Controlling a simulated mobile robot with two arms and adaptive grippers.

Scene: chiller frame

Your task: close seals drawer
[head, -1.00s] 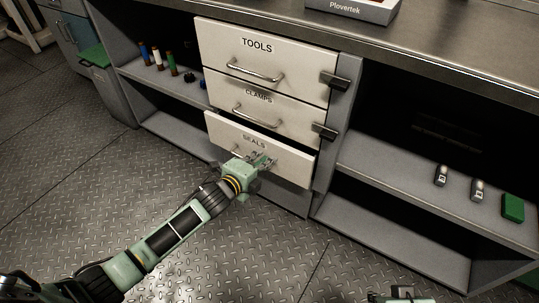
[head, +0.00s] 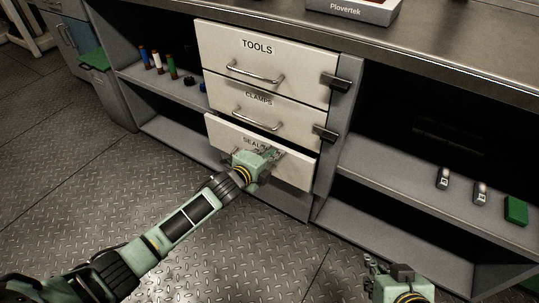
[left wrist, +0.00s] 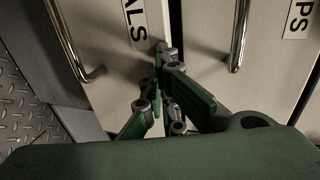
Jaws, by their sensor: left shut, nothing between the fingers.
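The seals drawer (head: 293,170) is the lowest white drawer front. It stands a little out, with a dark gap above it. In the left wrist view the fingers (left wrist: 163,85) are beside the seals label (left wrist: 136,18), between the seals handle (left wrist: 72,40) and the clamps handle (left wrist: 239,35). I cannot tell if they touch the front. My right gripper (head: 372,274) is low at the bottom right, its finger opening unclear.
The tools drawer (head: 300,74) and clamps drawer (head: 290,118) are above. Black latch blocks (head: 325,133) sit at their right edges. Open shelves flank the drawers, with small bottles (head: 157,62) on the left and cylinders (head: 480,191) on the right. The plate floor (head: 130,190) is clear.

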